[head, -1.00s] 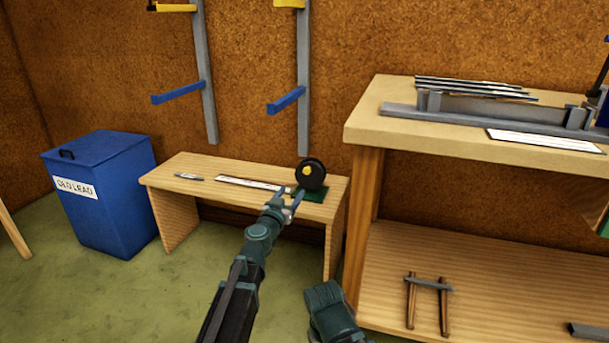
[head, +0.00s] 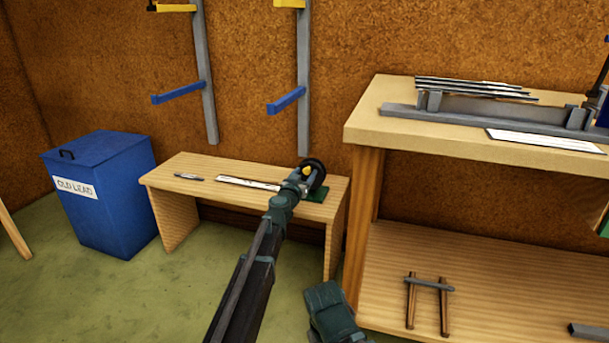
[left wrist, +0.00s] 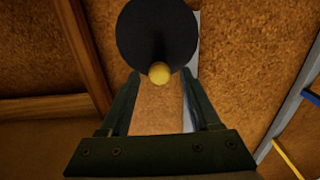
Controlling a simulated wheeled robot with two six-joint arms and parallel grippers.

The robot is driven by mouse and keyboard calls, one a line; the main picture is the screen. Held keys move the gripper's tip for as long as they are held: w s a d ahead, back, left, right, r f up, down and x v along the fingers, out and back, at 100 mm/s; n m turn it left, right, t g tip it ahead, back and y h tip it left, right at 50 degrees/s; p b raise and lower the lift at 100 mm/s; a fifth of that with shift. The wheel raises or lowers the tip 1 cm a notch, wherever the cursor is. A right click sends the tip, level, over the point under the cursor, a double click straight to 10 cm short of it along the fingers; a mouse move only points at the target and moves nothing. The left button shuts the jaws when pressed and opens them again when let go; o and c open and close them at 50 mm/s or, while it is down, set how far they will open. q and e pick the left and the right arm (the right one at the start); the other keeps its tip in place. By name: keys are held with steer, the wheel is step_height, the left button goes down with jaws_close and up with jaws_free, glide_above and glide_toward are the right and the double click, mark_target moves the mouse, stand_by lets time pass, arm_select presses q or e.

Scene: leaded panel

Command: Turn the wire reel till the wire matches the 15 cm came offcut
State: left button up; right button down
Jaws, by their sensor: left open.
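The wire reel (head: 322,172) is a black disc with a yellow knob (head: 307,171), standing at the right end of a low wooden bench. My left gripper (head: 304,176) is open at the reel's face. In the left wrist view the black reel (left wrist: 155,35) fills the top middle. Its yellow knob (left wrist: 160,73) shows between the tips of the open left gripper (left wrist: 161,82), with no clear grip on it. A pale flat strip (head: 245,182) lies left of the reel; I cannot tell the came offcut or the wire on it. My right gripper's fingers do not show.
The low bench (head: 210,165) also holds a small grey item (head: 188,177) at its left. A blue lidded bin (head: 115,195) stands left of it. A taller workbench (head: 365,130) with metal strips is close on the right. A cork-brown wall stands behind.

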arm_select(q)
jaws_close()
stand_by(0.3)
steer(key=shift+w+a+f+n+b, duration=0.1)
steer(key=shift+a+n, duration=0.25)
steer(key=shift+n, duration=0.8)
steer(key=shift+w+a+f+n+b, duration=0.15)
steer(key=shift+a+n, duration=0.15)
steer(key=shift+n, duration=0.8)
steer(key=shift+w+a+f+n+b, duration=0.1)
steer(key=shift+a+n, duration=0.25)
steer(key=shift+n, duration=0.8)
jaws_free()
steer(key=shift+s+a, duration=0.1)
